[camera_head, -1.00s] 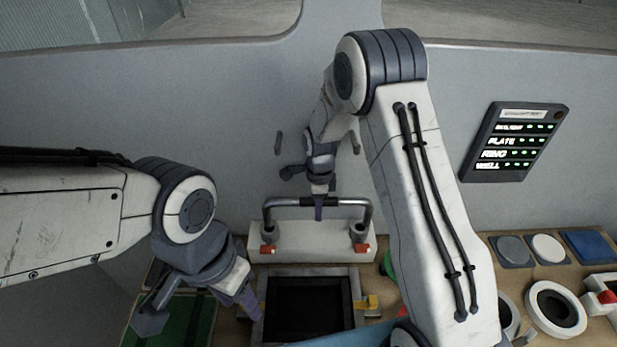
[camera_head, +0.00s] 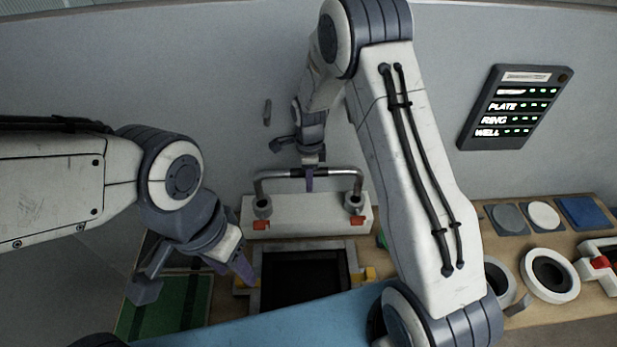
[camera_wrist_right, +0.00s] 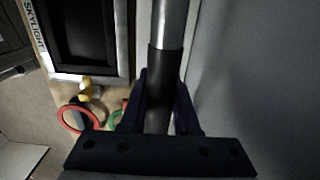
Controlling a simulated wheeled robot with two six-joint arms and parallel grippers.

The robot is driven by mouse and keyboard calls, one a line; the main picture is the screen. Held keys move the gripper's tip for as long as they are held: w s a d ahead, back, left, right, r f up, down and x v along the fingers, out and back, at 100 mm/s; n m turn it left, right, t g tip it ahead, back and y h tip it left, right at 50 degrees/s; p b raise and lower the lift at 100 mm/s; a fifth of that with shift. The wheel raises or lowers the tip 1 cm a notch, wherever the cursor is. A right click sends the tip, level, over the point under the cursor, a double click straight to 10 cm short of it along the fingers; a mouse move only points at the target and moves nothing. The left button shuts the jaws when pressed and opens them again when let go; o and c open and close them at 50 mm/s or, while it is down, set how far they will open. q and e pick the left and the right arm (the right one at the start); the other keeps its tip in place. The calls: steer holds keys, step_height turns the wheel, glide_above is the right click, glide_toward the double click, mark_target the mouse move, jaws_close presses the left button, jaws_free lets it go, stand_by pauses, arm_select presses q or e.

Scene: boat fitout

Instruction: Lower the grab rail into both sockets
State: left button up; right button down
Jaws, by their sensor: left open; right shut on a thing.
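The grab rail (camera_head: 273,174) is a grey metal bar with a dark middle grip and two bent-down legs. My right gripper (camera_head: 309,180) is shut on the dark grip, which also shows between the fingers in the right wrist view (camera_wrist_right: 162,90). The rail is level, and its legs come down at the left socket (camera_head: 262,206) and the right socket (camera_head: 354,202) on the white block (camera_head: 308,218). I cannot tell how deep the legs sit. My left gripper (camera_head: 196,279) is open and empty, left of the block, above the green board.
A dark framed opening (camera_head: 300,278) lies in front of the block, with yellow latches (camera_head: 369,274) beside it. A green board (camera_head: 165,305) is at left. White ring (camera_head: 550,275), round discs and a blue plate (camera_head: 583,212) are at right. A lit panel (camera_head: 515,107) hangs on the wall.

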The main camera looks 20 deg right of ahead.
steer(key=shift+f+b, duration=1.8)
steer(key=shift+f, duration=0.9)
steer(key=c, duration=0.6)
jaws_free()
